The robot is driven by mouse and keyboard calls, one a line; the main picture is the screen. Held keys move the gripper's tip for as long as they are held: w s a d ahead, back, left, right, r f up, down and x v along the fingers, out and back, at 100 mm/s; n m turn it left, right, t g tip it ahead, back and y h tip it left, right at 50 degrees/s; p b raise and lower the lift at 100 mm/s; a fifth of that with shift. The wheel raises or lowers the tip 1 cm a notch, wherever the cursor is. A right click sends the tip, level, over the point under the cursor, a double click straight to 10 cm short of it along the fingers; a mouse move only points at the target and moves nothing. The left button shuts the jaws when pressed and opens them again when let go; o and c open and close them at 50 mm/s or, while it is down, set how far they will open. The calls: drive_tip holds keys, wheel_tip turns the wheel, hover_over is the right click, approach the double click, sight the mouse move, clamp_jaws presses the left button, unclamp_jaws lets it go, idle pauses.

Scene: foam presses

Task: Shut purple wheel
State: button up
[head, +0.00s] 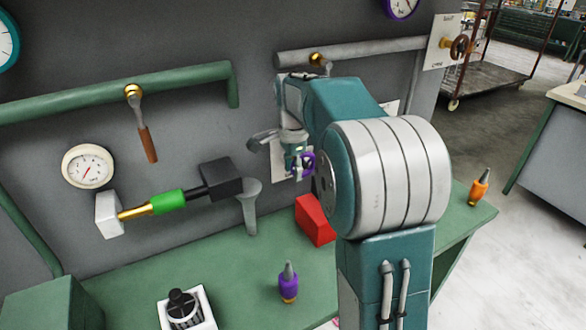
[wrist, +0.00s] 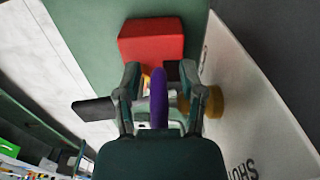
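The purple wheel (head: 308,163) is in front of a white plate on the grey wall, partly hidden by my gripper (head: 297,166) and arm. In the wrist view the purple wheel (wrist: 159,98) shows edge-on, between the two fingers of my gripper (wrist: 159,90). The fingers are apart, with a visible gap on each side of the rim, so my gripper looks open around the wheel. A brass fitting (wrist: 212,101) lies to the right of the wheel, by the white plate (wrist: 255,110) with dark lettering.
A red block (head: 315,221) sits on the green bench below my gripper. A purple-bodied bottle (head: 288,283) and an orange one (head: 480,187) stand on the bench. A black block with a green handle (head: 168,202) juts out to the left. Another wheel (head: 459,46) is at upper right.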

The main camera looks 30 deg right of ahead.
clamp_jaws()
drive_tip(key=shift+r+y, duration=0.2)
drive_tip(key=shift+y, duration=0.6)
drive_tip(key=shift+o, duration=1.6)
unclamp_jaws()
wheel_tip(320, 180, up, 10)
drive_tip(key=shift+w+f, duration=0.1)
